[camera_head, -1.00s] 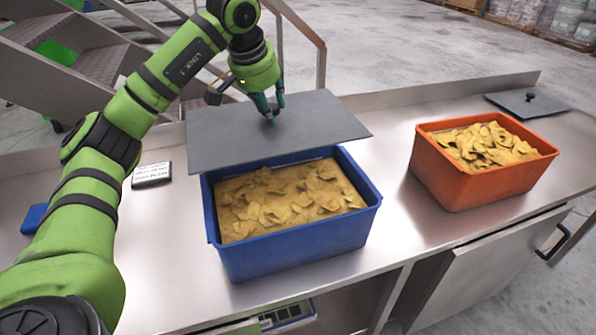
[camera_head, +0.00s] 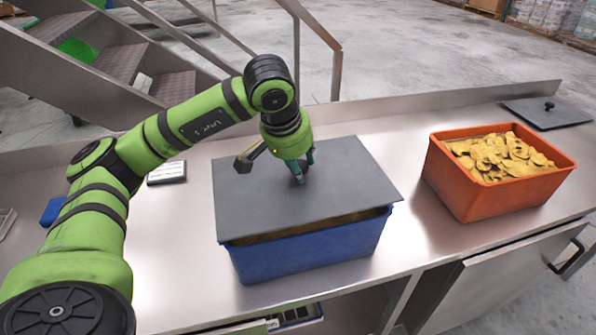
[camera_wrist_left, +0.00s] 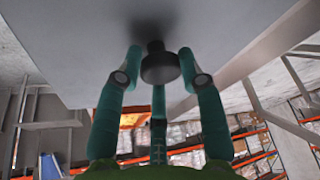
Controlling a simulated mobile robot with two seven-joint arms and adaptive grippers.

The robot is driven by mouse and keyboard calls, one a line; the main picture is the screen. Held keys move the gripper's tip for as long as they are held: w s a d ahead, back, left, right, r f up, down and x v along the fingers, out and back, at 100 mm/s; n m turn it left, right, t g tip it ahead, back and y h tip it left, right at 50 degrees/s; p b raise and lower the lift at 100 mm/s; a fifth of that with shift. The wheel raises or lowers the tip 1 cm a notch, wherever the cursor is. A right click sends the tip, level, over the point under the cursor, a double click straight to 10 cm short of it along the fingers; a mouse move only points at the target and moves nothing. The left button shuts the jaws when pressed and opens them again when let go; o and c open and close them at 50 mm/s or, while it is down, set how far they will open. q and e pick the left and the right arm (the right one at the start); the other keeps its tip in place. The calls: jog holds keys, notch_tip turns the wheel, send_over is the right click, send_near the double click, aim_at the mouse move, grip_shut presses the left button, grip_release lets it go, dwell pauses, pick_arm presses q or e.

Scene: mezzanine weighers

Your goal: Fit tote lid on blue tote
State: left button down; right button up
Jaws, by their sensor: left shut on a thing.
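The blue tote (camera_head: 305,252) stands on the steel counter. The grey tote lid (camera_head: 350,190) lies over its top and covers most of the opening. A thin strip of the yellow contents shows under the lid's front edge, so a small gap is there. My left gripper (camera_head: 301,172) is above the lid's middle, its fingers shut on the lid's knob. My right gripper is not in view.
An orange tote (camera_head: 475,190) with yellow chips stands to the right. A second grey lid (camera_head: 548,112) with a black knob lies behind it. A small label device (camera_head: 167,173) lies left of the lid. The counter between the totes is clear.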

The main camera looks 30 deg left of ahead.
pick_arm(q)
notch_tip(320, 180, down, 3)
jog(key=shift+a+r, duration=0.1)
jog(key=c, duration=0.8)
grip_release()
jog(key=v, duration=1.2)
